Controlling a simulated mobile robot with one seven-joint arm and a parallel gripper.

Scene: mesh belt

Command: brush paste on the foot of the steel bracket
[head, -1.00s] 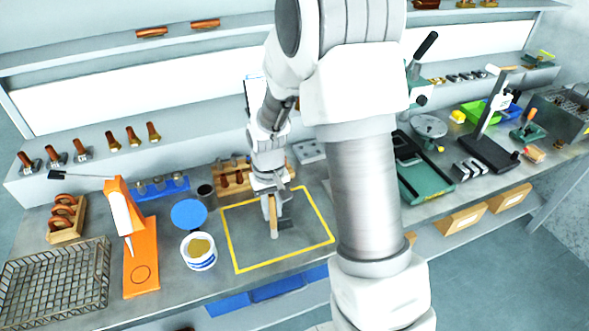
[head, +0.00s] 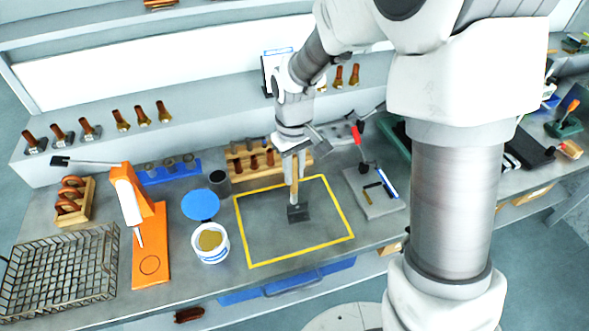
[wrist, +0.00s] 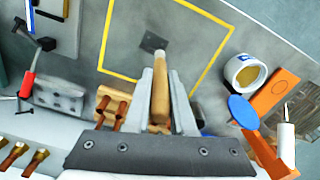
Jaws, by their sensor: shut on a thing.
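My gripper (head: 293,160) is shut on the wooden handle of a brush (head: 294,178) and holds it upright, tip down. In the wrist view the brush (wrist: 160,100) sits between the two fingers, its pale end pointing at the bracket. The steel bracket (head: 298,212), a small dark grey piece, stands inside the yellow outline on the bench; it also shows in the wrist view (wrist: 152,42). The brush's lower end meets the bracket in the picture; I cannot tell whether they touch. An open white and blue tub (head: 211,243) of tan paste (head: 209,239) stands left of the outline.
A blue lid (head: 201,205) and a dark cup (head: 218,180) are near the tub. Further left are an orange stand (head: 150,245) and a wire basket (head: 60,270). A wooden rack (head: 268,160) is behind. The yellow-outlined area (head: 262,232) is otherwise clear.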

